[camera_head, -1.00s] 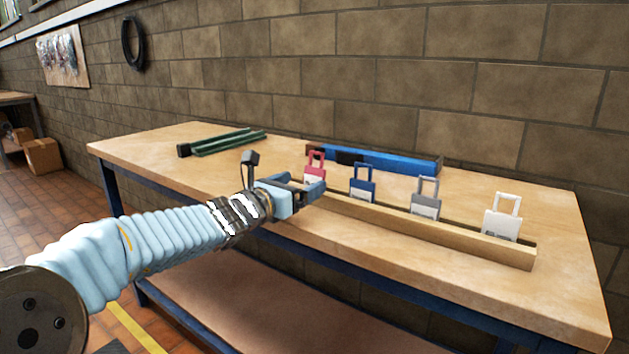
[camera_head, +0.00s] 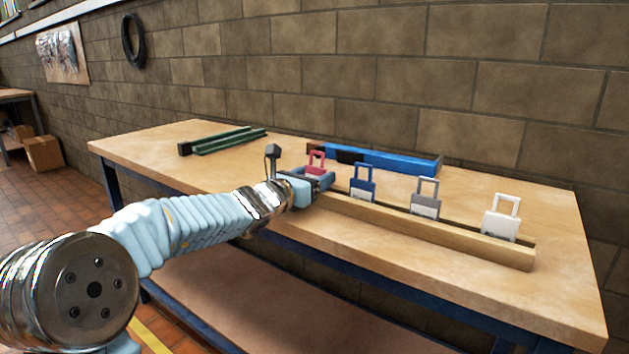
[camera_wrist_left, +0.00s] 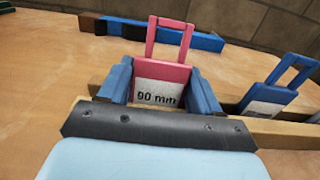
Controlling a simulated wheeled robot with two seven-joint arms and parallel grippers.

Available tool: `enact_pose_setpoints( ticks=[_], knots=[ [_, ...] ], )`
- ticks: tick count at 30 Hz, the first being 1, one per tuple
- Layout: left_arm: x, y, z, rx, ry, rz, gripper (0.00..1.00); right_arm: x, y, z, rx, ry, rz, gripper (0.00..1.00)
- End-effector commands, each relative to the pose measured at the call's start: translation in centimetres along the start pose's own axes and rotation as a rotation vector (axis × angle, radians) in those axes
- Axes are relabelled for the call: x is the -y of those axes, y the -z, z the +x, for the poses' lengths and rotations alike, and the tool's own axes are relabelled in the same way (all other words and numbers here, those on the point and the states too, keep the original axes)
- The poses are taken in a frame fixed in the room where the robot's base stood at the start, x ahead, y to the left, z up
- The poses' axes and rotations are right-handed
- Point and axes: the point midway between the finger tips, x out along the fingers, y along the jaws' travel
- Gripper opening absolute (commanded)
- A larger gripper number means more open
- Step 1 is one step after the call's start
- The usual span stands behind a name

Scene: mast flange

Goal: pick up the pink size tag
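The pink size tag (camera_head: 317,159) stands upright at the left end of a wooden rack (camera_head: 430,228) on the bench. Its loop handle points up, and in the left wrist view the pink tag (camera_wrist_left: 163,70) shows a white label reading "90 mm". My left gripper (camera_head: 322,180) is at the tag. In the wrist view its two blue fingers (camera_wrist_left: 160,88) are apart, one on each side of the tag's lower body, with a small gap at the right; contact at the left is unclear. My right gripper is not in view.
A blue tag (camera_head: 362,184), a grey tag (camera_head: 426,198) and a white tag (camera_head: 502,218) stand further right in the rack. A long blue bar (camera_head: 390,161) lies behind, and green bars (camera_head: 225,141) lie at the back left. The bench (camera_head: 150,150) is otherwise clear.

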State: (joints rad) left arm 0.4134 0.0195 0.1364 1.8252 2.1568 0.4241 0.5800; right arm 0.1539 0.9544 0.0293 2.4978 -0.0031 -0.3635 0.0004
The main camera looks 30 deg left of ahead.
Motion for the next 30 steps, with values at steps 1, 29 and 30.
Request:
enact_pose_setpoints(
  ticks=[1,29,30],
  knots=[
    [0.0,0.0,0.0,0.0,0.0,0.0,0.39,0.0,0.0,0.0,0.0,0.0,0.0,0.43],
    [4.2,-10.1,-5.4,0.005,0.002,0.003,0.3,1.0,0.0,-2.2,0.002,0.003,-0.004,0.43],
    [4.8,-10.5,-6.3,0.005,0.001,0.003,0.3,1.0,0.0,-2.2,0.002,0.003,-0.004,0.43]
  ],
)
